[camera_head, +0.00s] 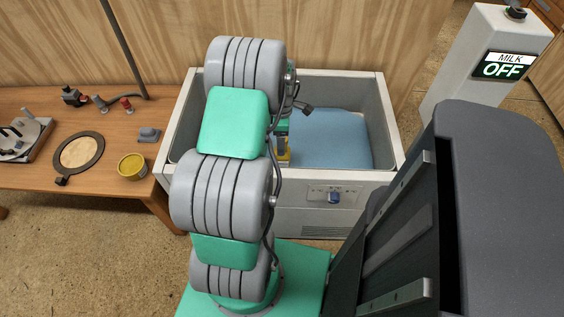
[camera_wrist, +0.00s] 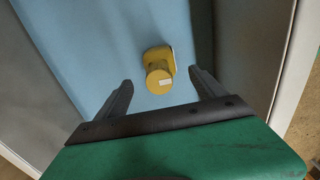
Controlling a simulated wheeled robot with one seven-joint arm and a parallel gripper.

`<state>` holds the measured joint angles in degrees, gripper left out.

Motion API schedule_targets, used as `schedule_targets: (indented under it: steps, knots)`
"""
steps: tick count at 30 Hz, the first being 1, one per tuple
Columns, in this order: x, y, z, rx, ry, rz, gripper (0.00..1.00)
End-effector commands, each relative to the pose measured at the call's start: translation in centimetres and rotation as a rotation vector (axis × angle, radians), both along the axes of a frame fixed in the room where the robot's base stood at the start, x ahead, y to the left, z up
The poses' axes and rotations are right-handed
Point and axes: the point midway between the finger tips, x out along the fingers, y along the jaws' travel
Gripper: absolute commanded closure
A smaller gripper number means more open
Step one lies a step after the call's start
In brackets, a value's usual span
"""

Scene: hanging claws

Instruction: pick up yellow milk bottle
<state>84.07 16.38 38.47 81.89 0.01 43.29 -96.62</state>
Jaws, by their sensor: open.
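The yellow milk bottle (camera_wrist: 158,72) stands on the blue floor of the white bin, seen from above in the wrist view. It has a round cap with a pale label. In the head view a small yellow part of it (camera_head: 284,156) shows beside my arm, and the rest is hidden. My gripper (camera_wrist: 160,84) is open above the bin floor. Its two dark fingers point toward the bottle, one on each side in the picture. The bottle is not gripped, and I cannot tell its exact height gap to the fingers.
The white bin's walls (camera_head: 386,125) stand close around my gripper. A wooden table (camera_head: 100,175) at left carries a yellow tin (camera_head: 132,166), a round ring (camera_head: 80,152) and small tools. A white post with a "MILK OFF" sign (camera_head: 503,66) stands at right.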

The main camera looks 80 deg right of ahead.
Motion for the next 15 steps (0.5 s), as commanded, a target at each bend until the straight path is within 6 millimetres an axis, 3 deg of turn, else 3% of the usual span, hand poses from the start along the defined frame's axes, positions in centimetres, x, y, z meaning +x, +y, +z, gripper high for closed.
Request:
schedule_targets:
  steps: [15]
  knots:
    - [-0.3, -0.1, -7.4, 0.000, 0.000, 0.002, 0.20]
